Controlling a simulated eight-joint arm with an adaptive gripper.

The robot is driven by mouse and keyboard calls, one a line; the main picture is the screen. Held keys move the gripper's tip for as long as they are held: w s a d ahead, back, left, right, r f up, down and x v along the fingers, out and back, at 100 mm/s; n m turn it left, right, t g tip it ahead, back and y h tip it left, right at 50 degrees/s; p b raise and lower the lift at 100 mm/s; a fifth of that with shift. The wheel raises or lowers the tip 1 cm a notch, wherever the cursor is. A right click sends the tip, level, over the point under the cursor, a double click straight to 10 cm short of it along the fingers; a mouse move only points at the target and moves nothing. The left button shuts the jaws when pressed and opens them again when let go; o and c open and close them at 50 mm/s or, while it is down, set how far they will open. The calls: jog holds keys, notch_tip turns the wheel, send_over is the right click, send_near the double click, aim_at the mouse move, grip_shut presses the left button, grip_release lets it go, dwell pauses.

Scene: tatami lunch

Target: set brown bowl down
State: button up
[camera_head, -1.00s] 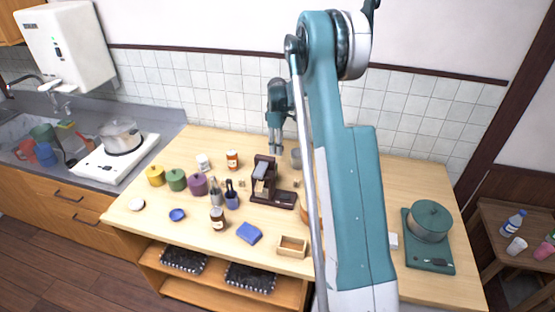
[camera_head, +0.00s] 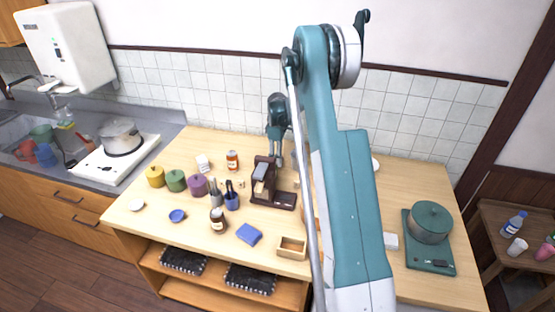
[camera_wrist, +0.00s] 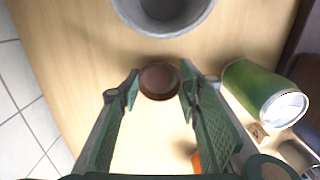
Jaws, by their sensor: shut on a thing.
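The brown bowl (camera_wrist: 159,81) is small and round and sits between my fingertips in the wrist view. My gripper (camera_wrist: 158,84) is shut on it, with one green finger on each side. A pale wooden tabletop (camera_wrist: 85,60) shows below and around it; I cannot tell whether the bowl touches the wood. In the head view my gripper (camera_head: 275,158) points down behind the dark brown stand, toward the back of the table. I cannot make out the bowl there.
A grey round container (camera_wrist: 165,12) stands just beyond the bowl in the wrist view. A green can (camera_wrist: 255,90) is to the right, and an orange thing shows below. The dark brown stand (camera_head: 286,199) is in front of my gripper. Bare wood lies left of the bowl.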

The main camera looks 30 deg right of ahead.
jog(key=shift+f, duration=0.35)
jog(key=shift+f, duration=0.15)
jog(key=o, duration=0.9)
jog(key=shift+r, duration=0.2)
notch_tip(320, 180, up, 12)
dwell(0.4)
dwell(0.4)
